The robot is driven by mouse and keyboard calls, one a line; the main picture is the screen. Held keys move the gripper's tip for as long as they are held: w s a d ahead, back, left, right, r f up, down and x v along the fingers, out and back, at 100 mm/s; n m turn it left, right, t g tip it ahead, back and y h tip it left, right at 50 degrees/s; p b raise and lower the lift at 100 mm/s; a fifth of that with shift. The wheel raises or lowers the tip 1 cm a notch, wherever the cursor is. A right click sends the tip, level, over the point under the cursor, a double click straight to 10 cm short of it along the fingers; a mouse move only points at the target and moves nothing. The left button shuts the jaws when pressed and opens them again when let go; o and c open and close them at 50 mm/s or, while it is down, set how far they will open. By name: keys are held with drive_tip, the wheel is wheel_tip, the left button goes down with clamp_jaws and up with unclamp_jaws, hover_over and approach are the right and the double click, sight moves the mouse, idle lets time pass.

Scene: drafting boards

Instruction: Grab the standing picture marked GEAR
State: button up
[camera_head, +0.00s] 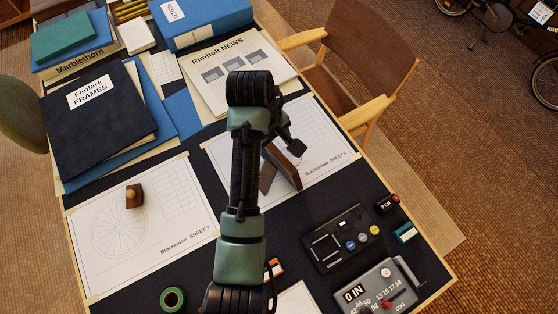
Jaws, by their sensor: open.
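A brown wooden standing piece (284,166), seen from above, stands on the right drawing sheet (326,146). It looks like the back and edge of a small propped picture frame. No GEAR marking is readable on it, as its face is turned away or hidden. My gripper (292,146) is at the end of my arm, directly above or beside the top of this piece. It is open, though the arm and its dark parts partly hide the fingers. I cannot tell whether the fingers touch the piece.
A left drawing sheet (185,238) holds a wooden stamp-like block (134,197). Dark folders (70,135), a blue box (212,18) and a newspaper (205,84) lie at the back. A black panel (322,258) and a grey counter device (358,294) stand front right. A chair (378,50) is beyond.

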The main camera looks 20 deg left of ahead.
sight(276, 152)
drive_tip(key=shift+w+f+p, duration=0.15)
drive_tip(key=shift+w+f, duration=0.1)
drive_tip(key=shift+f, duration=1.45)
drive_tip(key=shift+w+f+p, duration=0.15)
drive_tip(key=shift+w+f, duration=0.05)
drive_tip(key=shift+f, duration=1.45)
drive_tip(key=shift+f, duration=0.2)
drive_tip(key=shift+c, duration=0.2)
clamp_jaws()
